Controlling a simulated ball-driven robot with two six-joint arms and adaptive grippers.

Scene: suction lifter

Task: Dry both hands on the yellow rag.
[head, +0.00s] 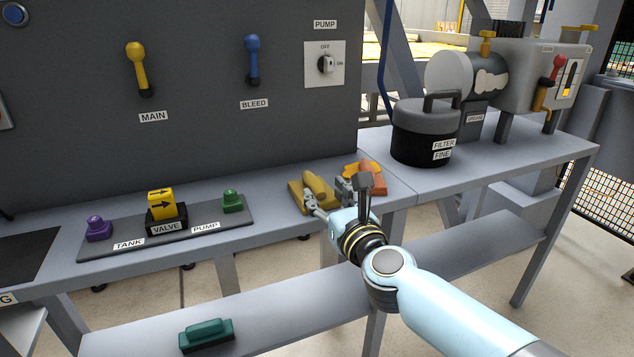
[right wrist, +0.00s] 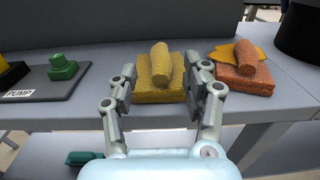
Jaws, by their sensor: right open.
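The yellow rag (head: 318,184) looks like a rolled yellow piece on a flat yellow pad. It lies on the bench near its front edge, and it also shows in the right wrist view (right wrist: 161,62). My right gripper (head: 327,193) is open and empty. In the right wrist view its two fingers (right wrist: 162,74) stand to the left and right of the yellow rag, in front of it. I cannot tell whether they touch it. My left gripper is not in view.
An orange roll on an orange pad (right wrist: 244,78) lies just right of the yellow rag, with a yellow-orange piece behind it. A valve panel (head: 100,247) lies to the left. A dark filter canister (head: 418,142) stands at the back right. A green block (head: 207,333) sits on the lower shelf.

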